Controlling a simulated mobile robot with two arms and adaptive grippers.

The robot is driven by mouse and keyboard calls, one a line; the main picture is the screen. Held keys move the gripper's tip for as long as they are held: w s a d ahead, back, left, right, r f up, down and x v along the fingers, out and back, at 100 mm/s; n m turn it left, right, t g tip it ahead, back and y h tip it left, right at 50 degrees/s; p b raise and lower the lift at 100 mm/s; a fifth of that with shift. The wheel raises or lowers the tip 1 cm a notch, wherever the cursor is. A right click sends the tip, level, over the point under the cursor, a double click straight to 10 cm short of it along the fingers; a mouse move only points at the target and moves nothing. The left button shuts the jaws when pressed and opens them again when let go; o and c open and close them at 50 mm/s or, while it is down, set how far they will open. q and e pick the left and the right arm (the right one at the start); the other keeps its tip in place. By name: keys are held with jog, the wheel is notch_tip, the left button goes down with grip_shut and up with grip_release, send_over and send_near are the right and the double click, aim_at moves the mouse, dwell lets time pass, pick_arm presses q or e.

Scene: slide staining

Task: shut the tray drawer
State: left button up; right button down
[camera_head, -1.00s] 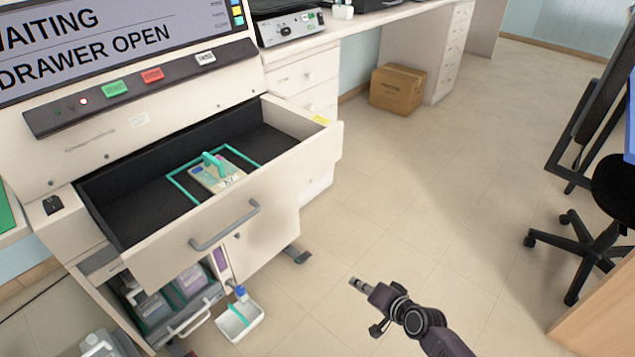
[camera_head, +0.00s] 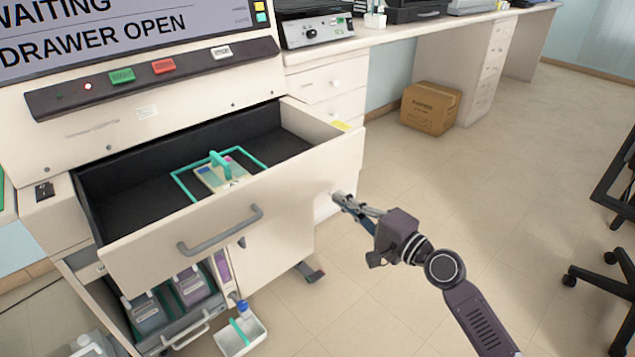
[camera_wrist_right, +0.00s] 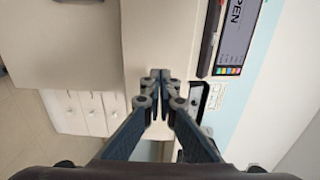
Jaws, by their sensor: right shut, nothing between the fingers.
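The tray drawer (camera_head: 160,238) of the white machine stands pulled out, with a grey bar handle (camera_head: 219,231) on its front. A teal-framed slide rack (camera_head: 222,172) with a teal handle lies on its black floor. My right gripper (camera_head: 338,198) is shut and empty, in front of and to the right of the drawer's right end, apparently apart from it. In the right wrist view its fingertips (camera_wrist_right: 160,75) are together with nothing between them. The screen (camera_head: 120,35) reads "DRAWER OPEN". My left gripper is not in view.
Below the drawer, an open lower bay (camera_head: 165,305) holds several bottles, and a small white tray (camera_head: 241,336) sits beside it. A cardboard box (camera_head: 430,107) stands under the bench. An office chair (camera_head: 600,275) is at the right. The floor between is clear.

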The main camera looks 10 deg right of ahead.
aim_at(309, 177)
jog(key=x, duration=0.9)
jog(key=shift+b, duration=0.4)
jog(key=shift+w, duration=0.1)
